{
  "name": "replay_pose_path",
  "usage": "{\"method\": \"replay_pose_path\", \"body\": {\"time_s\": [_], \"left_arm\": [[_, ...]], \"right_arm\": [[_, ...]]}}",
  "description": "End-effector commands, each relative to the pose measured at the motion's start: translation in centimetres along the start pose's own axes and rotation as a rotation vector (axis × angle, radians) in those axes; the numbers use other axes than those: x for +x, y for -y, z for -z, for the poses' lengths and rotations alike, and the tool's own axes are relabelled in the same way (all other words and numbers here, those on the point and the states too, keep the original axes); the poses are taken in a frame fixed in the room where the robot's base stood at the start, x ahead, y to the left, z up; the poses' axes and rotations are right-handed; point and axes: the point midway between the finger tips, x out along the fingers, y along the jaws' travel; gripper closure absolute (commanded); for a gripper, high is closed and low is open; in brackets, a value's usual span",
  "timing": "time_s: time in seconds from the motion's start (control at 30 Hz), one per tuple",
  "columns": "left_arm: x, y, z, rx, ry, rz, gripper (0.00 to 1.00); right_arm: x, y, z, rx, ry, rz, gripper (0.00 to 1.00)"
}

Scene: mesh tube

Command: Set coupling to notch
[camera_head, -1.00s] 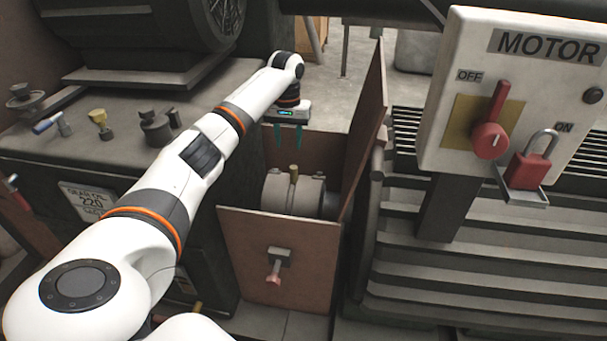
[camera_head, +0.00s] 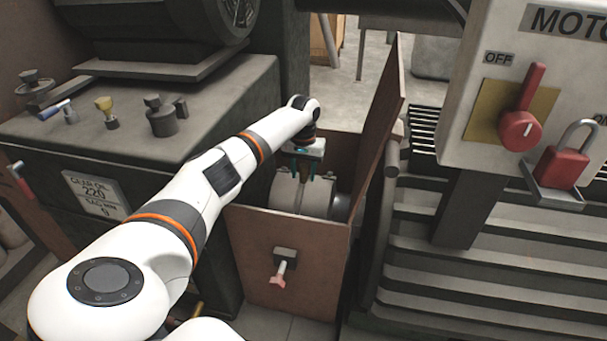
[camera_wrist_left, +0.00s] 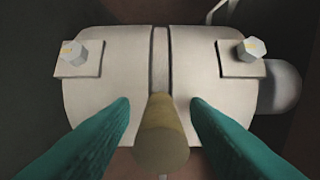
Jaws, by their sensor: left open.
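The coupling (camera_head: 286,188) is a pale grey drum inside a brown open-topped guard box. The left wrist view shows it from above as two halves (camera_wrist_left: 100,85) with a narrow groove (camera_wrist_left: 160,55) between them and a bolt on each half. A brass-coloured peg (camera_wrist_left: 162,135) stands up from the coupling near the groove. My left gripper (camera_head: 309,170) is open, low over the coupling. In the left wrist view its teal fingers (camera_wrist_left: 158,103) are on either side of the peg, with a gap visible on both sides. I cannot make out a separate notch. My right gripper is not in view.
A motor switch box (camera_head: 475,140) with a red padlock (camera_head: 562,168) stands at right. Small items sit on the dark cabinet (camera_head: 110,150) at left.

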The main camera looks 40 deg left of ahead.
Motion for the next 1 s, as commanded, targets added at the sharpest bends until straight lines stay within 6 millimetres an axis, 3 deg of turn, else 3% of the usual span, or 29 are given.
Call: {"method": "replay_pose_path", "body": {"time_s": [0.33,0.6,0.93,1.0], "left_arm": [[0.4,0.0,0.0,0.000,-0.001,0.000,0.59],[0.3,0.0,0.0,0.000,0.000,0.000,1.00],[0.2,0.0,0.0,0.000,0.006,-0.001,1.00],[0.1,0.0,-0.1,0.001,0.013,-0.001,1.00]], "right_arm": [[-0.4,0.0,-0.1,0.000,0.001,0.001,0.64],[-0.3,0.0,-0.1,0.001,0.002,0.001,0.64],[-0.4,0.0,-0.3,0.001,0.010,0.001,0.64],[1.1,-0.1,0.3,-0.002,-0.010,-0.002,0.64]]}}
